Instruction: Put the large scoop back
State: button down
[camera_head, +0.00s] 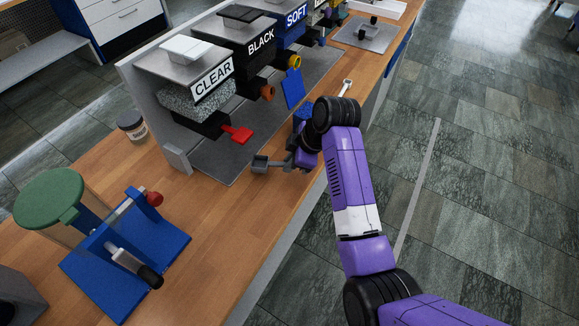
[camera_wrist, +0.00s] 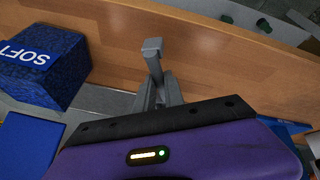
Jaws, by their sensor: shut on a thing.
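My gripper (camera_head: 287,164) is just above the wooden counter, in front of the row of hoppers. It is shut on a grey piece with a square, cup-like end, which looks like a scoop (camera_head: 260,163). In the wrist view the fingers (camera_wrist: 157,97) close around its stem, and its square end (camera_wrist: 152,46) points away from me over the wood. A second, pale scoop-like piece (camera_head: 346,88) lies farther along the counter. I cannot tell from size which is the large scoop. The fingertips are partly hidden by my wrist in the head view.
A blue press (camera_head: 150,250) and a lidded jar (camera_head: 132,125) are at left. Bare counter (camera_head: 215,225) lies in front.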

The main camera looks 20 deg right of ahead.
jog(key=shift+f, duration=1.4)
jog(key=shift+f, duration=0.15)
jog(key=c, duration=1.4)
grip_release()
jog(key=shift+c, duration=0.2)
jog(key=v, duration=1.2)
jog(key=shift+b, duration=0.3)
jog(key=shift+s, duration=0.1)
